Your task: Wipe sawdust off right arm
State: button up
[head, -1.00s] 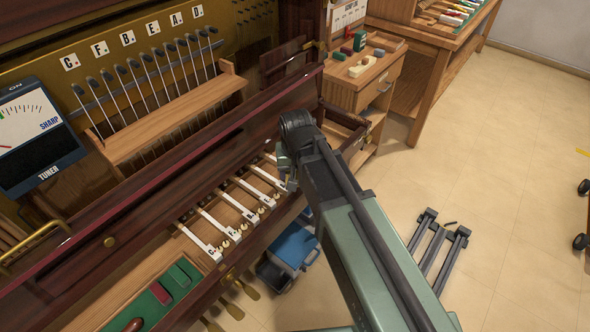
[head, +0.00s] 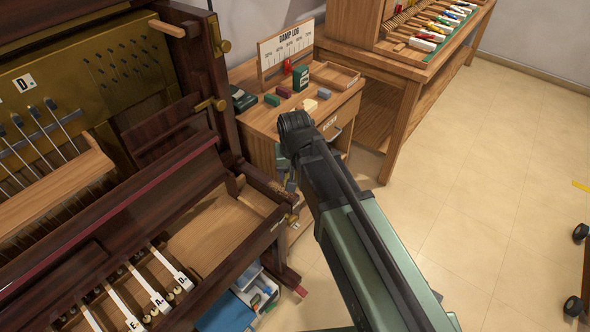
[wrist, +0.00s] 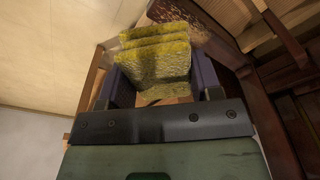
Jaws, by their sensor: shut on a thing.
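My gripper (wrist: 163,84) is shut on a yellow, rough-textured folded cloth (wrist: 155,58), which stands up between its two dark fingers in the wrist view. In the head view my gripper (head: 290,187) is small and partly hidden by my own arm, and the cloth cannot be made out there. It is at the right end of the piano, close to the dark wooden right arm (head: 262,186). In the wrist view a dark reddish surface with pale speckles (wrist: 205,28) lies just beyond the cloth. I cannot tell whether the cloth touches it.
A wooden cabinet (head: 262,150) with small blocks and a "DAMP LOG" board (head: 286,48) stands behind the piano's right end. White lettered keys (head: 148,290) lie to the left. A bin (head: 262,292) sits below. Open floor (head: 470,190) is at the right.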

aim_at(292, 196)
jog(key=shift+s+a+f, duration=0.1)
jog(key=shift+s+a, duration=0.15)
jog(key=shift+f+b, duration=0.25)
jog(key=shift+b, duration=0.15)
notch_tip(292, 196, down, 7)
jog(key=b, duration=0.6)
jog(key=shift+r+b, duration=0.1)
jog(key=shift+b, duration=0.3)
jog(key=shift+w+a+r, duration=0.1)
jog(key=shift+w+a, duration=2.7)
jog(key=shift+a, duration=0.1)
jog(key=shift+s+d, duration=2.7)
jog(key=shift+d, duration=0.15)
jog(key=shift+s+d+r+p, duration=0.15)
jog(key=shift+r+p, duration=0.1)
jog(key=shift+p, duration=0.1)
notch_tip(292, 196, up, 7)
jog(key=p, duration=0.7)
